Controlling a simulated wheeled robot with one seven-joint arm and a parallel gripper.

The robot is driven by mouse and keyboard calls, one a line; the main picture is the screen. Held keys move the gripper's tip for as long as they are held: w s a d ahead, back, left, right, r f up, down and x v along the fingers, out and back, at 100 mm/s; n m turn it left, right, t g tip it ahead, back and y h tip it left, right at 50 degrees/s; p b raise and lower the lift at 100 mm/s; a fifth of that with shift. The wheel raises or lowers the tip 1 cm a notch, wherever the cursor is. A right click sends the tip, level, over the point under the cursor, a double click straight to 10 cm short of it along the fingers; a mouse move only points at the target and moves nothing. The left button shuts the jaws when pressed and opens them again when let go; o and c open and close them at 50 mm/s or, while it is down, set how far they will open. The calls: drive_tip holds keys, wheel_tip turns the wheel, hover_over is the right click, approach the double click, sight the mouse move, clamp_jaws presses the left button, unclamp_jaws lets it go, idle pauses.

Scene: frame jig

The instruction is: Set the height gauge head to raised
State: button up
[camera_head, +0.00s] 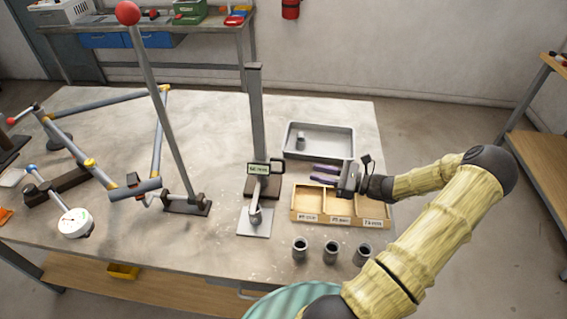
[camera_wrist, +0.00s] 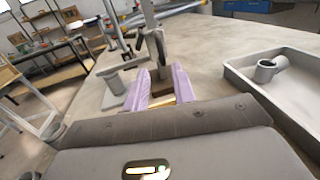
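The height gauge has a tall grey column (camera_head: 257,110) on a brown base. Its head, with a small lit display (camera_head: 258,168), sits low on the column, and a dark loop handle (camera_head: 278,166) sticks out on its right. Below and in front, a small grey round part stands on a light plate (camera_head: 246,230). My gripper (camera_head: 313,173) is right of the handle, apart from it, pointing at the gauge. Its two purple fingers are apart with nothing between them. In the wrist view the open fingers (camera_wrist: 158,74) point towards the column and handle, which partly overlap.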

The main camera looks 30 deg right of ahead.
sight(283, 163)
drive_tip(key=p+x, duration=0.2)
drive_tip(key=x, duration=0.9)
drive_tip(key=shift+w+a, duration=0.25)
drive_tip(key=shift+w, duration=0.05)
clamp_jaws()
